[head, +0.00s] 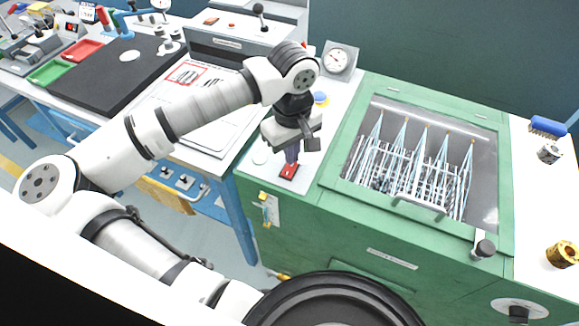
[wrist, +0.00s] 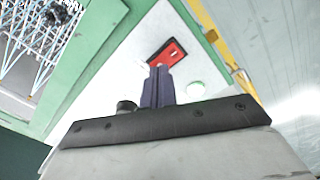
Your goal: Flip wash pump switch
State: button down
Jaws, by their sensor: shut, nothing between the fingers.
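In the wrist view the red plate (wrist: 172,50) shows just beyond the closed fingertips (wrist: 158,70). I cannot tell whether the tips touch it, and its lever position is too small to make out.
The green cabinet (head: 345,215) has a clear lid over a wire rack (head: 415,165) at the right. A white round disc (head: 261,155) is left of my gripper, and a dial gauge (head: 337,61) stands behind.

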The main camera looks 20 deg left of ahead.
jog(key=shift+f+b, duration=0.75)
jog(key=shift+b, duration=0.1)
jog(key=shift+r, duration=0.1)
jog(key=shift+r+p, duration=1.35)
jog(key=shift+r, duration=2.1)
